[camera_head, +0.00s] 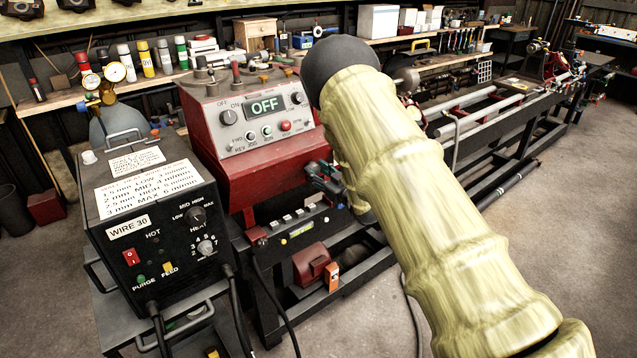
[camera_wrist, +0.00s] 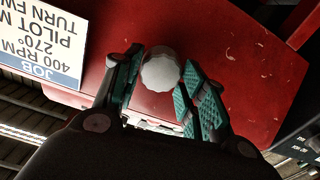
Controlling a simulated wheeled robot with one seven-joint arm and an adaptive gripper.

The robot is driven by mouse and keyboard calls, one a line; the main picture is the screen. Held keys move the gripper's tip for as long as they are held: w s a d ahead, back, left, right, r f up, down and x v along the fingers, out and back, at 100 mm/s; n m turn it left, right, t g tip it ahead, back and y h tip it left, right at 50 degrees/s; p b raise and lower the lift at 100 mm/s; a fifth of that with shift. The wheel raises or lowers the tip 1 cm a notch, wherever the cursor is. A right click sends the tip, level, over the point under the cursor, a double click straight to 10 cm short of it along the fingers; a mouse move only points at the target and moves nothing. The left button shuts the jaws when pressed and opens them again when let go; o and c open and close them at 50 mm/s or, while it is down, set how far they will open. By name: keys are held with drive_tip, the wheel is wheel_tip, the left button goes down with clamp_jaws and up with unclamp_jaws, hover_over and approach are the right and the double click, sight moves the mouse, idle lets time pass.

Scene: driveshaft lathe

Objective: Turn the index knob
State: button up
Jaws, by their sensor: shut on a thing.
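The index knob (camera_wrist: 160,72) is a pale grey, scalloped round knob on a red panel in the wrist view. My gripper (camera_wrist: 163,62) has its teal-padded fingers on both sides of the knob and is shut on it. In the head view my gripper (camera_head: 326,180) is at the right side of the red headstock (camera_head: 262,172). The knob cannot be made out there. The knob's turned angle cannot be told.
A control panel with an OFF display (camera_head: 265,107) tops the headstock. A black welder box (camera_head: 160,220) stands in front at left. A job sign (camera_wrist: 48,38) reading 400 RPM and 270° shows upside down beside the knob. Lathe rails (camera_head: 480,115) run to the back right.

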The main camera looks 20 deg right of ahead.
drive_tip(key=n+b, duration=0.6)
drive_tip(key=shift+f, duration=0.25)
drive_tip(key=shift+r+n+b, duration=0.15)
drive_tip(key=shift+n+b, duration=1)
drive_tip(key=shift+n, duration=0.05)
drive_tip(key=o, duration=1)
drive_tip(key=v, duration=1.2)
drive_tip(key=shift+r, duration=0.1)
